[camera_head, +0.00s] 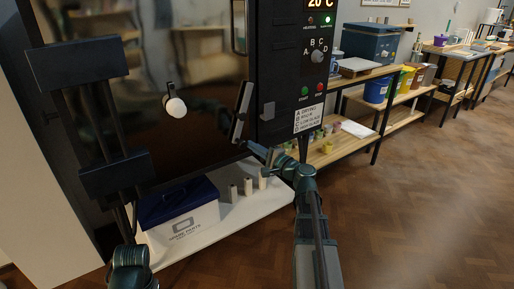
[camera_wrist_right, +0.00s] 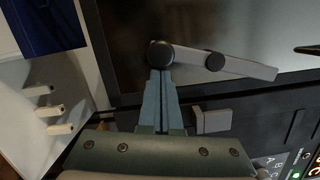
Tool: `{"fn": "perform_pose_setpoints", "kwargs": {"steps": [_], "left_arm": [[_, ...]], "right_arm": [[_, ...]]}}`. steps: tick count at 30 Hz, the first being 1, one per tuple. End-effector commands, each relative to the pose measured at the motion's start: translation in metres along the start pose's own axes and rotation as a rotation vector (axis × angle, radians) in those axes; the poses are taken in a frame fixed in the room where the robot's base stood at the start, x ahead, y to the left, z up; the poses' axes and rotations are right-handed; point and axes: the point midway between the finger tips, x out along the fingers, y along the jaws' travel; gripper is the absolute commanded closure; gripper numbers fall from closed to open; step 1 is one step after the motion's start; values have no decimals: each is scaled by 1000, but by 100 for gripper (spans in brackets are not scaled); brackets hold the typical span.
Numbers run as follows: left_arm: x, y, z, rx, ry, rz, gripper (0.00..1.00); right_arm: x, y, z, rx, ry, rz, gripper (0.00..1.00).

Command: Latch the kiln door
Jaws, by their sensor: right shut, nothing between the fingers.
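The kiln door (camera_head: 150,75) is a dark glossy panel, and it looks shut against the kiln body. Its latch lever (camera_head: 242,110) is a grey bar at the door's right edge, standing nearly upright with a slight tilt. In the right wrist view the lever (camera_wrist_right: 238,67) runs from a round dark pivot. A small block-like catch (camera_head: 268,111) is on the kiln body beside it, also in the wrist view (camera_wrist_right: 212,121). My right gripper (camera_head: 252,148) is shut and empty, its tips (camera_wrist_right: 160,72) at the lever's pivot end; contact is unclear. My left gripper is out of view.
A control panel (camera_head: 318,48) with dial and buttons is right of the door. Below are a white box with blue lid (camera_head: 180,208) and several pale posts (camera_head: 248,187) on a white shelf. Wooden shelving (camera_head: 345,146) stands right. The floor (camera_head: 420,210) is clear.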

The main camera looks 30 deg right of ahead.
Motion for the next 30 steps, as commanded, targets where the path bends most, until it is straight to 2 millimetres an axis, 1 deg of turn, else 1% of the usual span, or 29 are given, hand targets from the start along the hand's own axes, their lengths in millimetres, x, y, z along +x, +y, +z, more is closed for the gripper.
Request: {"fn": "perform_pose_setpoints", "kwargs": {"steps": [3, 14, 24, 30], "left_arm": [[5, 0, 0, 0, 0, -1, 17], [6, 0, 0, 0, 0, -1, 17], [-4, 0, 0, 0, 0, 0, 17], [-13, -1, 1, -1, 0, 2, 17]], "right_arm": [[1, 4, 12, 106, -3, -18, 100], [6, 1, 43, 445, -2, -76, 100], [11, -12, 68, 763, -2, -132, 100], [13, -22, 78, 930, 0, -161, 100]]}}
